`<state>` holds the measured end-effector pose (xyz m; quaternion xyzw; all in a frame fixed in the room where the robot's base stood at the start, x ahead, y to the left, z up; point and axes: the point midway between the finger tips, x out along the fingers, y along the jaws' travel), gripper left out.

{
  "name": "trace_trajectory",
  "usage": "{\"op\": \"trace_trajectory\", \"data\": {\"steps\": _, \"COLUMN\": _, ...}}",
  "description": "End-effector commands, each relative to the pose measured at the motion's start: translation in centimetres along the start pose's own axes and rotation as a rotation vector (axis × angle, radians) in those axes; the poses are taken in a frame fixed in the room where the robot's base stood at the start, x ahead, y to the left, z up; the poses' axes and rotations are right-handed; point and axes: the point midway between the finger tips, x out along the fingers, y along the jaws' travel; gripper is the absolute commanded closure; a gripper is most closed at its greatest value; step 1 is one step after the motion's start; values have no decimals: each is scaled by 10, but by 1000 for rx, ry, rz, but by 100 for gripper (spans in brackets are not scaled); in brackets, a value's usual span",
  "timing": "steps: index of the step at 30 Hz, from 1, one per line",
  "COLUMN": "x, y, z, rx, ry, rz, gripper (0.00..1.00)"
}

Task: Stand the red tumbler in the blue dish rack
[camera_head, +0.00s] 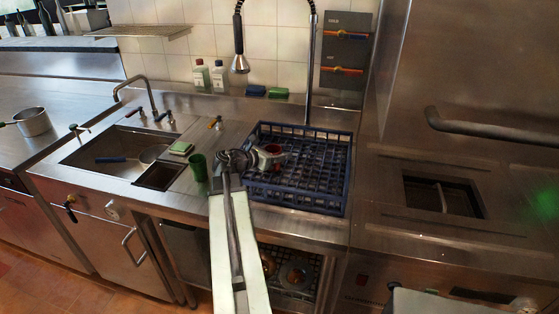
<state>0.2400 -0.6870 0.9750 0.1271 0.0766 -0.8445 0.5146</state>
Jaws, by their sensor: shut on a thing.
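The blue dish rack (297,199) stands on the steel counter, right of the sink. My gripper (267,155) is over the left part of the rack. It is shut on the red tumbler (273,149), of which only a small red part shows between the fingers. My gripper and arm hide the rest of the tumbler. I cannot tell whether the tumbler touches the rack floor or how upright it is.
A green tumbler (198,168) stands left of my arm. A sink (110,160) lies further left, with a green sponge (181,148) near its edge. A hanging spray tap (239,62) is above the rack's back. The right part of the rack looks empty.

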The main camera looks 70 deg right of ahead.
Motion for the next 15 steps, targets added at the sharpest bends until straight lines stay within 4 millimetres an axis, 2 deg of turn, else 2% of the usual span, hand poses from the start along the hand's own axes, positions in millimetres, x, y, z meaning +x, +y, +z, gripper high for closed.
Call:
{"op": "trace_trajectory", "data": {"steps": 8, "x": 1, "y": 0, "z": -2, "rx": 0, "ry": 0, "rz": -1, "gripper": 93}}
{"op": "trace_trajectory", "data": {"steps": 9, "x": 1, "y": 0, "z": -1, "rx": 0, "ry": 0, "rz": -1, "gripper": 41}}
{"op": "trace_trajectory", "data": {"steps": 10, "x": 1, "y": 0, "z": 0, "rx": 0, "ry": 0, "rz": -1, "gripper": 33}}
{"op": "trace_trajectory", "data": {"steps": 11, "x": 1, "y": 0, "z": 0, "rx": 0, "ry": 0, "rz": -1, "gripper": 31}}
{"op": "trace_trajectory", "data": {"steps": 15, "x": 1, "y": -1, "z": 0, "rx": 0, "ry": 0, "rz": -1, "gripper": 31}}
